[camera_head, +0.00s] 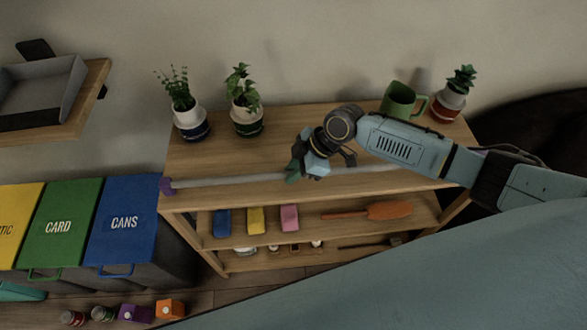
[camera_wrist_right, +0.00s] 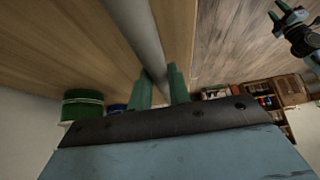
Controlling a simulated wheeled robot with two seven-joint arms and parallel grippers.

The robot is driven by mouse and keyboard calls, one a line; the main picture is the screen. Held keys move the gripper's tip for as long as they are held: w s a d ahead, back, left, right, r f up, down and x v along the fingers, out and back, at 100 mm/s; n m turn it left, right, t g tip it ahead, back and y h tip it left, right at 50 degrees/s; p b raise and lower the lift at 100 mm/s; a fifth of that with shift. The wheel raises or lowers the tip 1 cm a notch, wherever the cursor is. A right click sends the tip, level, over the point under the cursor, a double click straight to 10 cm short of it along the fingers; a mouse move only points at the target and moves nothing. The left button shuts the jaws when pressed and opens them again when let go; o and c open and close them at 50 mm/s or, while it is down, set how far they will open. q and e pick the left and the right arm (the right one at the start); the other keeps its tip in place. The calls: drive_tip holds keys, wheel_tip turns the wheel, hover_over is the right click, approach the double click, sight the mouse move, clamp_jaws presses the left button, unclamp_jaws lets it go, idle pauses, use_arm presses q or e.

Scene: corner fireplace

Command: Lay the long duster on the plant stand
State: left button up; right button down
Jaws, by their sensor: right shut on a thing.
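The long duster (camera_head: 230,180) has a pale grey pole with a purple left end. It lies lengthwise along the front of the plant stand's wooden top (camera_head: 270,150), its left end by the front left corner. I cannot tell whether it touches the top. My right gripper (camera_head: 293,173) is shut on the pole near its middle; the arm hides part of the right portion. In the right wrist view the pole (camera_wrist_right: 145,35) runs between the green fingers (camera_wrist_right: 160,88). My left gripper (camera_wrist_right: 288,16) shows only in that view, away from the stand, fingers apart and empty.
Two potted plants (camera_head: 190,118) (camera_head: 246,116) stand at the back left of the top. A green mug (camera_head: 398,101) and a succulent (camera_head: 449,103) stand back right. Lower shelves hold sponges (camera_head: 256,220) and an orange duster (camera_head: 388,210). Bins (camera_head: 124,222) stand left.

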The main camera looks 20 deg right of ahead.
drive_tip(key=shift+f, duration=0.3)
drive_tip(key=c, duration=1.2)
unclamp_jaws()
drive_tip(key=shift+c, duration=0.2)
drive_tip(key=shift+r, duration=0.1)
drive_tip(key=v, duration=1.3)
drive_tip(key=shift+r, duration=0.1)
